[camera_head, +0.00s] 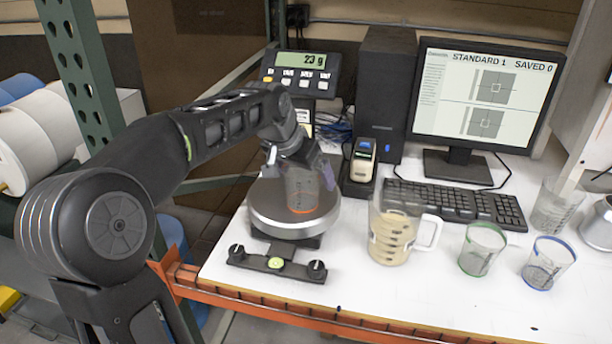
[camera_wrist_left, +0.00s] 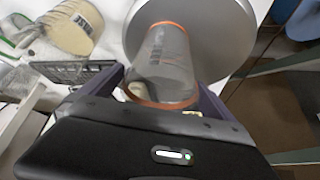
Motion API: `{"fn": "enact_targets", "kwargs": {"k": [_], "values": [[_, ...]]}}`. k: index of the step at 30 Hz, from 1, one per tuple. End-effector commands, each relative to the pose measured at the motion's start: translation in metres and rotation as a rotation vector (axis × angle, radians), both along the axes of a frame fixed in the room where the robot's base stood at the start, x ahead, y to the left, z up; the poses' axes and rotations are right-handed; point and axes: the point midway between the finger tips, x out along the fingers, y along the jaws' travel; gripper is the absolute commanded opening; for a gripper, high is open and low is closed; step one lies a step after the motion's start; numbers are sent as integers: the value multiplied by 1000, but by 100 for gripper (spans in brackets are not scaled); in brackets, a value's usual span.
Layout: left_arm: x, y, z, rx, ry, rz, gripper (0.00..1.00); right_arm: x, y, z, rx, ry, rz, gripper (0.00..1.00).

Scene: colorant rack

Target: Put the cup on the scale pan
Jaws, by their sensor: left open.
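A clear cup with an orange rim (camera_head: 302,190) stands upright on the round metal scale pan (camera_head: 262,212). My left gripper (camera_head: 301,168) is above and around the cup's upper part, with its jaws open. In the left wrist view the cup (camera_wrist_left: 167,60) shows between the two fingers, and its orange-ringed far end rests on the pan (camera_wrist_left: 225,40). Whether a finger touches the cup cannot be told. The scale display (camera_head: 302,62) reads 23 g. My right gripper is not in view.
A measuring jug with beige contents (camera_head: 392,235) stands right of the scale. A green-rimmed cup (camera_head: 482,250), a blue-rimmed cup (camera_head: 547,263) and another clear cup (camera_head: 553,207) stand farther right. A keyboard (camera_head: 458,203) and monitor (camera_head: 484,97) are behind.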

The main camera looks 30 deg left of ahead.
Motion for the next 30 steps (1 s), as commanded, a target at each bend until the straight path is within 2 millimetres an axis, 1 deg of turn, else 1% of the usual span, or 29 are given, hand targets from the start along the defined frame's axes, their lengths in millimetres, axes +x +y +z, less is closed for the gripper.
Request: {"fn": "enact_targets", "kwargs": {"k": [9, 15, 21, 30], "values": [[-31, -1, 55, 2, -6, 0, 100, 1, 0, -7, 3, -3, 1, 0], [-48, -1, 84, 1, -4, 1, 100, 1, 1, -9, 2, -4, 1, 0], [-54, -2, 93, 0, -2, -1, 100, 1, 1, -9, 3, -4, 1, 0], [-54, -2, 93, 0, -1, 0, 100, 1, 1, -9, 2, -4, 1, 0]]}}
